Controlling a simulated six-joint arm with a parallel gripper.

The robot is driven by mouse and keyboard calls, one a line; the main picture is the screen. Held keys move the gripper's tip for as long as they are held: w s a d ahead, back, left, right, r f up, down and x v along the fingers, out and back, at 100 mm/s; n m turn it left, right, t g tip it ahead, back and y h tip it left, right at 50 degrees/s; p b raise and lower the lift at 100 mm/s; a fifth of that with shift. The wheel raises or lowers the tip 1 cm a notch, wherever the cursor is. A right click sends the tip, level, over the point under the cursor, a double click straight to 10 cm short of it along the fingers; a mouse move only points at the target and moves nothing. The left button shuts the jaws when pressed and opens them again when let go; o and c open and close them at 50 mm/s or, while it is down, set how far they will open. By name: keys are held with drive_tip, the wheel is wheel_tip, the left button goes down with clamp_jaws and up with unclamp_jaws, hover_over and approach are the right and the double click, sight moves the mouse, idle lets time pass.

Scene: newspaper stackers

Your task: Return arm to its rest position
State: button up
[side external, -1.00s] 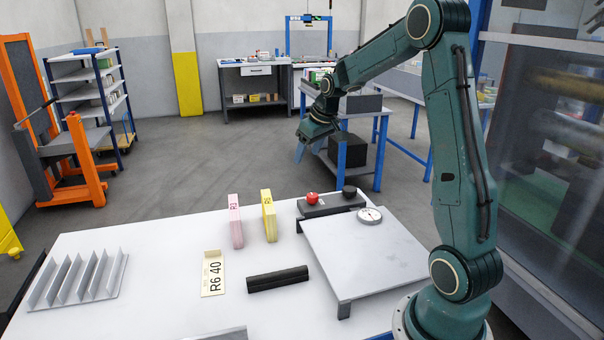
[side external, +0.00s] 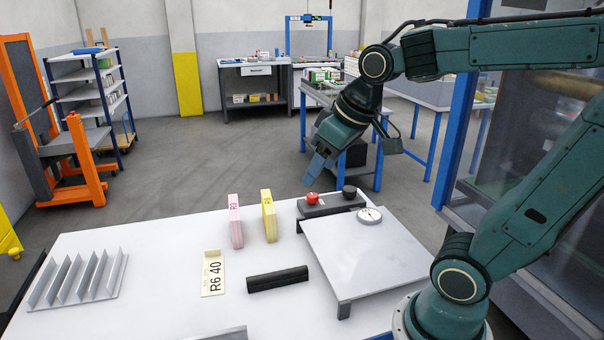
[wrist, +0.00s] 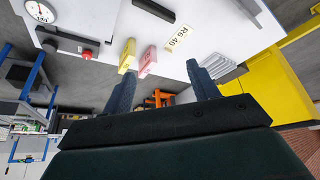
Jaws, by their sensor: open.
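My gripper (side external: 318,172) hangs in the air above the back edge of the white table (side external: 150,270), over the button box (side external: 330,204). It points down and to the left. In the wrist view, its two blue-grey fingers (wrist: 160,80) stand wide apart with nothing between them.
On the table stand a pink block (side external: 236,222), a yellow block (side external: 269,216), an R6 40 plate (side external: 213,273), a black bar (side external: 277,279), a slotted rack (side external: 80,280) and a raised white platform (side external: 365,255) with a dial gauge (side external: 369,215). A glass-panelled enclosure is at right.

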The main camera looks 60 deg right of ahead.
drive_tip(key=s+a+f, duration=0.2)
drive_tip(key=s+a, duration=0.2)
drive_tip(key=s, duration=0.4)
drive_tip(key=shift+s+n+y, duration=0.2)
drive_tip(key=shift+n+y, duration=0.1)
